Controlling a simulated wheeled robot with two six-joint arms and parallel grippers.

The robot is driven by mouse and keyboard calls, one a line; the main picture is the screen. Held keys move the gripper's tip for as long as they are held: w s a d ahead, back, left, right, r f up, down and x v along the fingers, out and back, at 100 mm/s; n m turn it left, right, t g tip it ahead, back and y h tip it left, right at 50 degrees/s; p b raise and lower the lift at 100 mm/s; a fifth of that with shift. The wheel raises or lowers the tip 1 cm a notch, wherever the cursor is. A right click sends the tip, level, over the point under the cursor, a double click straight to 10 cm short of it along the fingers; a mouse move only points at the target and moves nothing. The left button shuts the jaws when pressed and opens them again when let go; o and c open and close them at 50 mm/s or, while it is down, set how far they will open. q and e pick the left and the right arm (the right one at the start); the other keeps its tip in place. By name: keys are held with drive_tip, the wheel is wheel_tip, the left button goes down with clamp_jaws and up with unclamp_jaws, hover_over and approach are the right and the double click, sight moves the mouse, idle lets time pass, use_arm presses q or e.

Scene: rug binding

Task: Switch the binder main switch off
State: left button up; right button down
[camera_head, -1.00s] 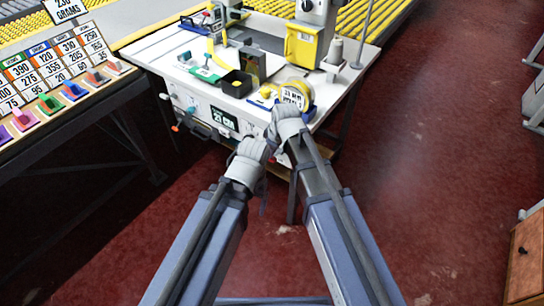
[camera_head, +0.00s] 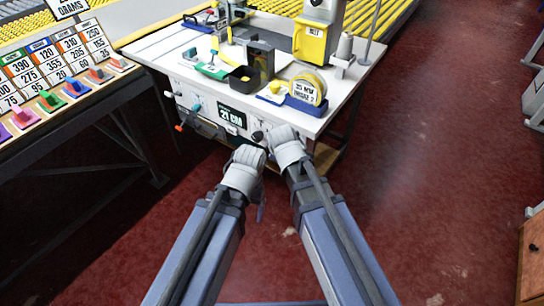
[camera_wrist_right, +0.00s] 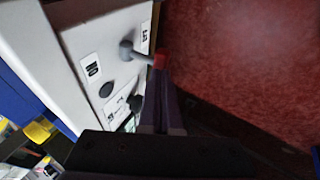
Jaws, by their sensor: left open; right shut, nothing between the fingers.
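In the right wrist view, a toggle lever with a grey shank and red tip (camera_wrist_right: 159,61) sticks out from the binder's white front panel (camera_wrist_right: 108,33).
The binder table (camera_head: 187,55) carries a yellow machine head (camera_head: 310,40), a tape roll (camera_head: 307,91) and a black bin (camera_head: 243,80). A "21 CM" display (camera_head: 231,117) is on its front. A sample counter (camera_head: 72,112) stands left. Red floor is open at right.

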use_arm(q)
drive_tip(key=shift+a+f+b, duration=0.15)
drive_tip(key=shift+f+b, duration=0.55)
drive_tip(key=shift+f, duration=0.1)
drive_tip(key=shift+a+f+b, duration=0.15)
drive_tip(key=shift+f+b, duration=0.55)
drive_tip(key=shift+f, duration=0.1)
use_arm(e)
drive_tip(key=shift+s+a+f, duration=0.1)
drive_tip(key=shift+s+f, duration=0.05)
drive_tip(key=shift+f, duration=0.6)
drive_tip(key=shift+s+a+f, duration=0.1)
drive_tip(key=shift+s+f, duration=0.05)
drive_tip(key=shift+f, duration=0.6)
use_arm(q)
drive_tip(key=shift+f, duration=0.1)
use_arm(e)
drive_tip(key=shift+f, duration=0.1)
